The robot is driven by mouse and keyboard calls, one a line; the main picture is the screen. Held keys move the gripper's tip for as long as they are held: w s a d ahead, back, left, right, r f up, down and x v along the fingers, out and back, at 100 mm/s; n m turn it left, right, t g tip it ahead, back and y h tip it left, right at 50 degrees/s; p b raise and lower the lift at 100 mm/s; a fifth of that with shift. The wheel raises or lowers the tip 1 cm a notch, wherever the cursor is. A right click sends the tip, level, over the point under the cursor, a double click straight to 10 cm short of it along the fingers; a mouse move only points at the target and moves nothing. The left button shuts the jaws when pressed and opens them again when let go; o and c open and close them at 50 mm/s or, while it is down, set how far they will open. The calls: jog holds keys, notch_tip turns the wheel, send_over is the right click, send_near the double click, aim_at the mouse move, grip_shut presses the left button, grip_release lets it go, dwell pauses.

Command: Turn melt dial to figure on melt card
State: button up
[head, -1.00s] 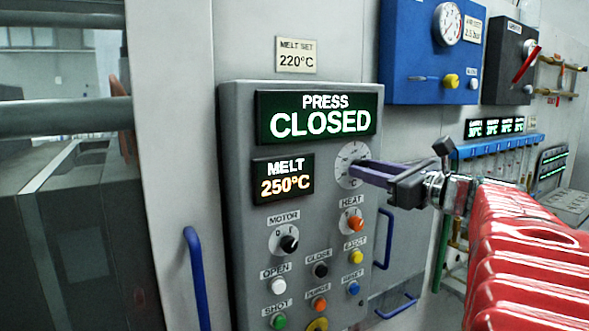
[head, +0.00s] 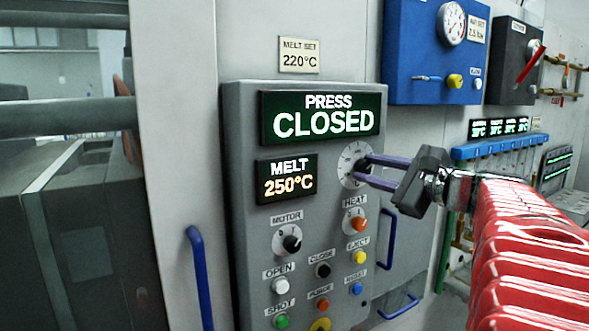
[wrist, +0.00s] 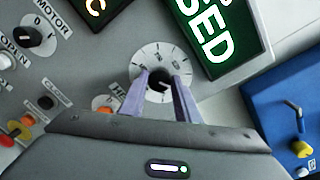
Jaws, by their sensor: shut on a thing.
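The melt dial (head: 350,152) is a white scale disc with a dark knob, at the upper right of the grey control panel. My gripper (head: 362,170) reaches in from the right with its purple fingers at the dial. In the wrist view the two fingers stand on either side of the black knob (wrist: 159,80), shut on it. The scale figures are too small to read. The melt card (head: 299,55) above the panel reads MELT SET 220°C. The melt display (head: 287,178) reads 250°C.
The press display (head: 320,117) reads CLOSED. The motor knob (head: 291,243), heat knob (head: 357,223) and several coloured buttons sit below the dial. A blue gauge box (head: 420,75) is at upper right. Blue handles (head: 198,275) flank the panel.

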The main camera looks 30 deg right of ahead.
jog(key=n, duration=0.6)
jog(key=shift+a+f, duration=0.1)
jog(key=shift+a, duration=0.05)
jog(key=n, duration=0.5)
jog(key=shift+f+h, duration=0.15)
jog(key=shift+h, duration=0.15)
jog(key=o, duration=1)
jog(key=shift+o, duration=0.2)
jog(key=shift+s+r, duration=0.2)
jog(key=shift+s, duration=0.4)
jog(key=s, duration=1.2)
jog(key=shift+s+r, duration=0.25)
jog(key=shift+r, duration=0.05)
